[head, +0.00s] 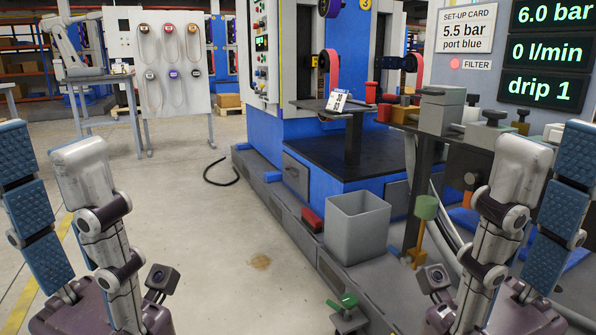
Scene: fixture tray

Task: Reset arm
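My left gripper (45,150) stands at the left edge of the head view, pointing up. Its grey finger and its blue-padded finger are apart, with nothing visible between them. My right gripper (552,150) stands at the right edge in a mirrored pose, also pointing up. Its grey and blue-padded fingers are apart and it looks empty. It overlaps the fixture bench in the picture; I cannot tell how far apart they are. The outer edges of both grippers are cut off by the frame.
A grey open bin (357,238) stands before the blue machine (300,120). A bench with grey blocks (440,112) is on the right, under green displays (545,52). A green-handled valve (347,308) is low in front.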

